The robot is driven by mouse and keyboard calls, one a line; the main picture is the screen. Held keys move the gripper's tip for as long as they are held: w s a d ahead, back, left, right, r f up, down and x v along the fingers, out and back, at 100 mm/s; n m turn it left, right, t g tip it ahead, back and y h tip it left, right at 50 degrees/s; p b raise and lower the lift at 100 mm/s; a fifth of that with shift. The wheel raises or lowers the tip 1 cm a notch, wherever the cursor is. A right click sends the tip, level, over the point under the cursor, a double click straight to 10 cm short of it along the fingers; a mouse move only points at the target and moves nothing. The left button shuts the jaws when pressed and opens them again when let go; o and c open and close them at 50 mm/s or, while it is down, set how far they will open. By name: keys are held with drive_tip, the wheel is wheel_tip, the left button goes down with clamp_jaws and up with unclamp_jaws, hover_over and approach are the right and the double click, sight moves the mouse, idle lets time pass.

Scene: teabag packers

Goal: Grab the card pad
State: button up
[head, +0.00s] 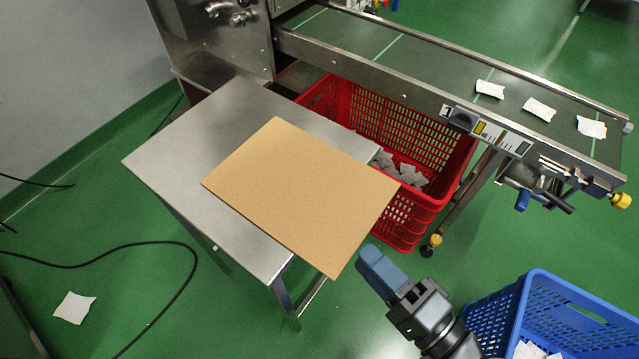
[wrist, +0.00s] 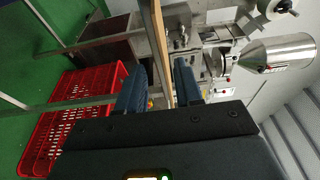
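The card pad (head: 300,195) is a flat tan board lying on the metal table (head: 165,160), with its right end sticking out past the table's edge. In the wrist view, the card pad (wrist: 154,35) shows edge-on as a thin tan strip. My gripper (head: 369,254) is at the pad's overhanging right edge, close to its near corner. In the wrist view, my gripper (wrist: 160,75) has its two blue fingers apart, with the pad's edge in line with the space between them. I cannot tell whether either finger touches the pad.
A red crate (head: 440,180) with white packets stands behind the table, under the conveyor (head: 430,75). A blue crate (head: 485,315) with packets is at the lower right. A black cable (head: 110,244) and a white packet (head: 74,307) lie on the green floor at left.

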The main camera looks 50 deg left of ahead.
sight(344, 228)
drive_tip(key=a, duration=0.7)
drive_tip(key=shift+w+a+r, duration=0.2)
drive_tip(key=shift+w, duration=0.1)
clamp_jaws()
